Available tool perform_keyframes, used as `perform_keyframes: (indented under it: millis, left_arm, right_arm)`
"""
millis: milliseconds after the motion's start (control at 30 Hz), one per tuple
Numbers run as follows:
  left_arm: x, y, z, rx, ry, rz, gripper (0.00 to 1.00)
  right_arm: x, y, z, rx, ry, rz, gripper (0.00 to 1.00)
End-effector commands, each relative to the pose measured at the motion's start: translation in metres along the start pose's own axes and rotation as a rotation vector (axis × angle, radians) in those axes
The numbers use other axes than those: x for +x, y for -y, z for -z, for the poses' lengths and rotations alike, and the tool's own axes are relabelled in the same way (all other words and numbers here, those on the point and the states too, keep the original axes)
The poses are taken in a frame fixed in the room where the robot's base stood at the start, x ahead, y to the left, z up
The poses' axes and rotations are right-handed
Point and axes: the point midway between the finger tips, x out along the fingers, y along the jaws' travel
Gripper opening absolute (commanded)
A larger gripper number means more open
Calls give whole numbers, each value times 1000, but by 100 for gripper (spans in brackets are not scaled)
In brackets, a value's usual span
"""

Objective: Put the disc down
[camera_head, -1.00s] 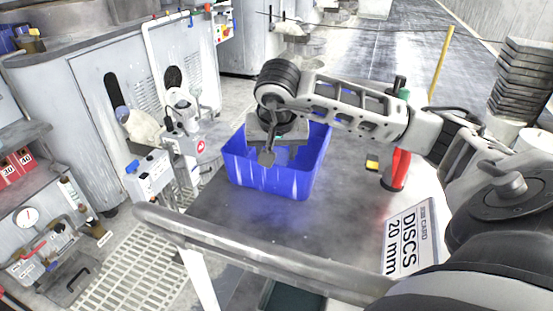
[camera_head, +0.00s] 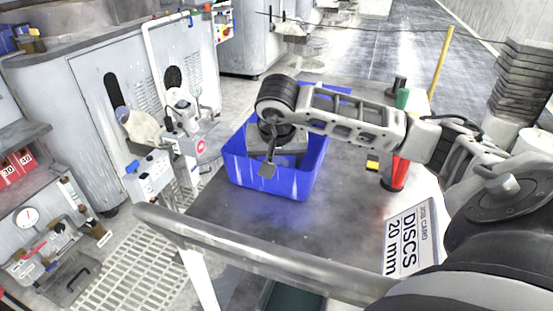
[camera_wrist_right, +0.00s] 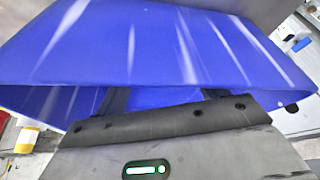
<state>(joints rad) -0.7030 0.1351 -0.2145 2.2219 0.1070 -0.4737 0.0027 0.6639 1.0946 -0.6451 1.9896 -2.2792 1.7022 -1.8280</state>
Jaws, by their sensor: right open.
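My right gripper (camera_head: 268,168) points down into a blue crate (camera_head: 267,185) on the dark table. One finger shows in front of the crate's inside, and the wrist hides part of the crate. In the right wrist view, the two fingers (camera_wrist_right: 162,97) stand apart beyond the grey gripper body, with blue crate surface between them. The crate's wall (camera_wrist_right: 150,45) fills most of that view. I cannot make out a disc between the fingers or in the crate. My left gripper is out of view.
A red and green post (camera_head: 398,170) and a small yellow-black block (camera_head: 372,165) are right of the crate. A grey rail (camera_head: 260,257) crosses the near side. The table between crate and card is clear.

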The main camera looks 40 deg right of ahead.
Motion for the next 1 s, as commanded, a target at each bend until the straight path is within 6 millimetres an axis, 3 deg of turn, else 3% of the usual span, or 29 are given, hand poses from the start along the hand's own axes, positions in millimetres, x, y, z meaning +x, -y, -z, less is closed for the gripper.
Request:
perform_keyframes:
  millis: [400, 600, 1000]
  left_arm:
    - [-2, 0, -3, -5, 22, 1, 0]
    - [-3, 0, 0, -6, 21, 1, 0]
    - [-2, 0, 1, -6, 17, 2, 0]
  right_arm:
    - [-81, 1, 2, 0, -5, 6, 72]
    - [-111, 1, 1, 1, -2, 3, 72]
    - [-121, 0, 0, 0, 0, 1, 72]
